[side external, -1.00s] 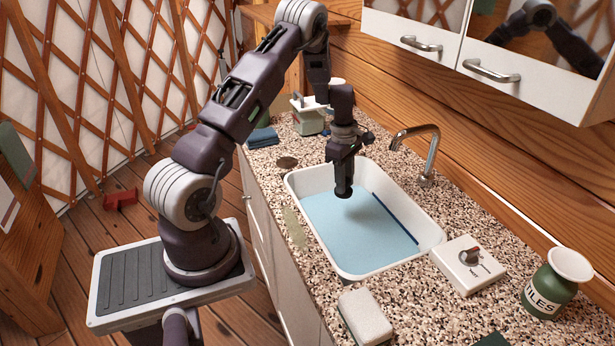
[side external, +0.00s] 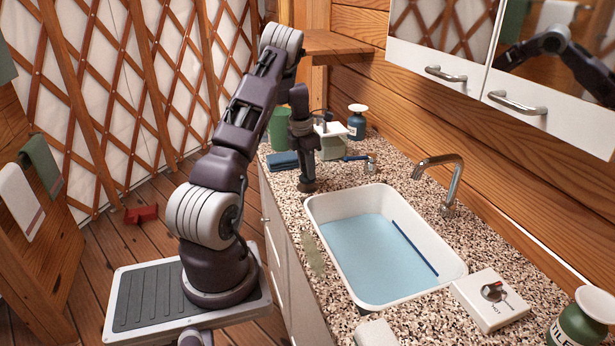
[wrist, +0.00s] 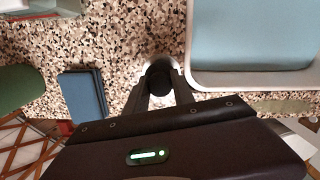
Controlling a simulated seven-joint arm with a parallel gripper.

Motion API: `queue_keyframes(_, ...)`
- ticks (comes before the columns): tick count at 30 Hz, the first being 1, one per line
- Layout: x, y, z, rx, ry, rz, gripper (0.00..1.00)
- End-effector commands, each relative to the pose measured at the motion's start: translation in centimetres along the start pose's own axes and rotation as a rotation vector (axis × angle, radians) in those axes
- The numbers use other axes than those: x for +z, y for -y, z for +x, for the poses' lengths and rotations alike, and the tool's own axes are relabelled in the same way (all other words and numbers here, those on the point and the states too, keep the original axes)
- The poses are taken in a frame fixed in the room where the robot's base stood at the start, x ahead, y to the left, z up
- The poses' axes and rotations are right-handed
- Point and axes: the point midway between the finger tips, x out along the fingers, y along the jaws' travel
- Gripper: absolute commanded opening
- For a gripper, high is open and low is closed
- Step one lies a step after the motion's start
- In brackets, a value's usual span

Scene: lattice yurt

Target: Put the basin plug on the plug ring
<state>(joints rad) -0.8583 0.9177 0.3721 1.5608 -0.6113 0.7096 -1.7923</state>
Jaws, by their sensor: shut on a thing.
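My gripper (side external: 306,178) points down at the counter just left of the basin's far left corner. In the wrist view my gripper (wrist: 159,92) is shut on a dark round thing, the basin plug (wrist: 159,76), held between its fingertips. A greyish round edge, seemingly the plug ring (wrist: 158,58), shows just behind the plug. The gripper and plug hide most of the ring. The plug is over or at the ring; I cannot tell whether they touch.
The white basin (side external: 452,270) holds blue water, with a curved tap (side external: 452,185) behind it. A folded blue cloth (side external: 283,161), a green cup (side external: 281,128) and a pale green box (side external: 331,147) stand beyond my gripper. A white box with a knob (side external: 490,300) is at the right.

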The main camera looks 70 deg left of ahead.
Motion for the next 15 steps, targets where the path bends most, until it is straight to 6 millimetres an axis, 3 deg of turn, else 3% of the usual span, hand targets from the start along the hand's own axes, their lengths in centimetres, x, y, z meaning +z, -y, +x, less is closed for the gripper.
queue_keyframes(4, -0.3, 0.0, 2.4, -0.001, 0.0, 0.0, 0.0)
queue_keyframes(13, -0.3, 0.1, 2.7, -0.001, 0.0, 0.001, 0.0)
queue_keyframes(14, -0.3, 0.1, 2.7, -0.001, 0.0, 0.001, 0.34)
queue_keyframes(15, -0.3, 0.1, 2.6, -0.001, 0.0, 0.001, 0.41)
